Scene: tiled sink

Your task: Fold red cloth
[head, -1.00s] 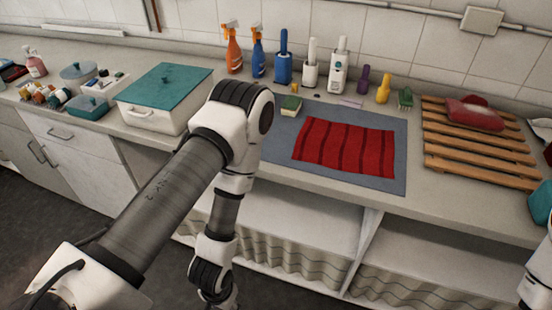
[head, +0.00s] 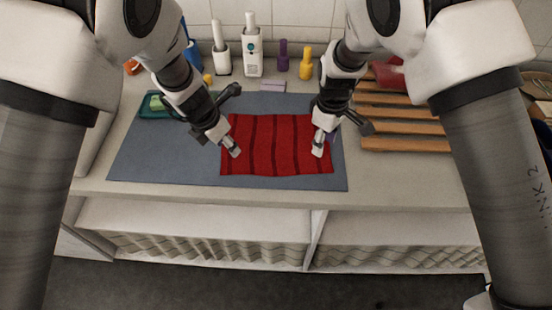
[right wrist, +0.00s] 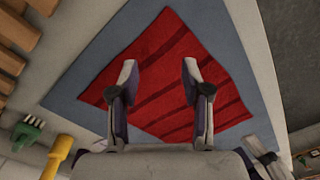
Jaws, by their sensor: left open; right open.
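The red cloth (head: 275,143) with dark stripes lies flat and spread out on the grey-blue mat (head: 165,165) in the head view. My left gripper (head: 235,151) is over the cloth's left side, open and holding nothing. My right gripper (head: 318,150) is over the cloth's right side, open and empty. In the right wrist view the cloth (right wrist: 165,60) lies beneath the two parted fingers of my right gripper (right wrist: 158,75). Whether any fingertip touches the cloth cannot be told.
White, purple and yellow bottles (head: 305,65) stand along the back wall. A wooden slatted rack (head: 400,128) is to the right. The mat's left and front areas are clear.

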